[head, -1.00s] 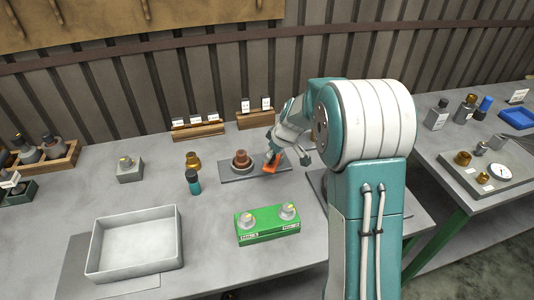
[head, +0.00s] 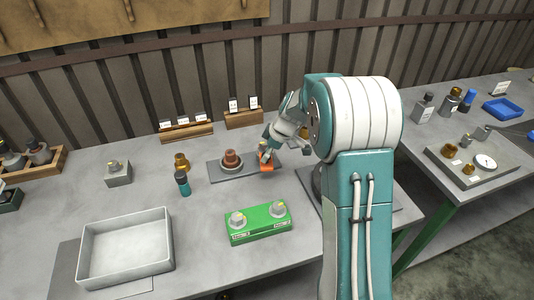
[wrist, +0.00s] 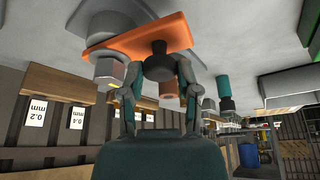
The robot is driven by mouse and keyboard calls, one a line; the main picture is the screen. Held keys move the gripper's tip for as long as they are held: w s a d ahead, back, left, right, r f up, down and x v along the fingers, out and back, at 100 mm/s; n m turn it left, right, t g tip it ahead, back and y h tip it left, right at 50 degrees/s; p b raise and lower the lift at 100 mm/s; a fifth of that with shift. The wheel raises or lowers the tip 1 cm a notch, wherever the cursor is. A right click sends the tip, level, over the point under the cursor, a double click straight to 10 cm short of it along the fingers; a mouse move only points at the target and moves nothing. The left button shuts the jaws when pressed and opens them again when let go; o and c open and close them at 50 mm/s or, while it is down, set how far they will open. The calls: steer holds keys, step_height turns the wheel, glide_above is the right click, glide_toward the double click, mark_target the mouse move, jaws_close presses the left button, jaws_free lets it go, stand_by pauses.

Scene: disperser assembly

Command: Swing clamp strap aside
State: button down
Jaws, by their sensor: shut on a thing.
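The orange clamp strap (head: 266,168) is at the right end of a grey base plate (head: 216,170). In the head view it lies to the right of a brown flanged part (head: 232,160) and not over it. My gripper (head: 269,155) is at the strap. The fingers of my gripper (wrist: 158,72) are shut on the strap's dark knob (wrist: 158,60). My fingers partly hide the strap in the head view.
A green box with two knobs (head: 258,226) stands in front of the plate. An empty grey tray (head: 84,268) is at front left. Label racks (head: 186,133) stand behind.

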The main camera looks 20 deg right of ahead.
steer(key=shift+s+f, duration=0.1)
steer(key=shift+f, duration=0.15)
steer(key=shift+c, duration=1.8)
jaws_free()
steer(key=shift+r, duration=0.1)
steer(key=shift+d+r, duration=0.1)
steer(key=shift+r, duration=0.05)
steer(key=shift+d+r, duration=0.1)
steer(key=shift+r, duration=0.25)
steer(key=v, duration=1)
steer(key=shift+r, duration=0.4)
steer(key=shift+s+d, duration=0.1)
